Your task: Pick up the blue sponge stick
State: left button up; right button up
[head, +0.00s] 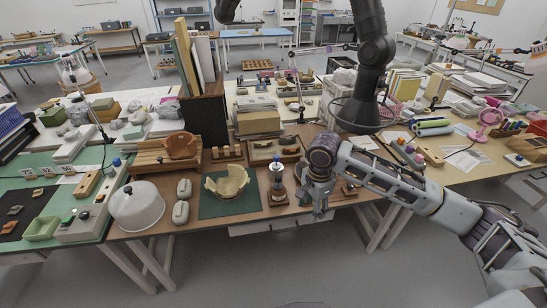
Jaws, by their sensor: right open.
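I cannot clearly make out a blue sponge stick. A small upright item with a blue top (277,161) stands in a dark holder on the wooden table, just left of my right gripper; it may be the stick, but it is too small to tell. My right gripper (316,208) is open, points down near the table's front edge and appears empty. It is apart from the blue-topped item. My right arm hides part of the table behind it. My left gripper is not in view.
A partly rebuilt tan bowl (228,184) sits on a green mat (213,208) left of the holder. A white dome (137,208) and two pale rounded items stand further left. A dark extraction arm (368,50) hangs behind my right gripper. Boxes and trays crowd the back.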

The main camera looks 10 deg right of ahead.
aim_at(276, 165)
jog(key=i, duration=1.35)
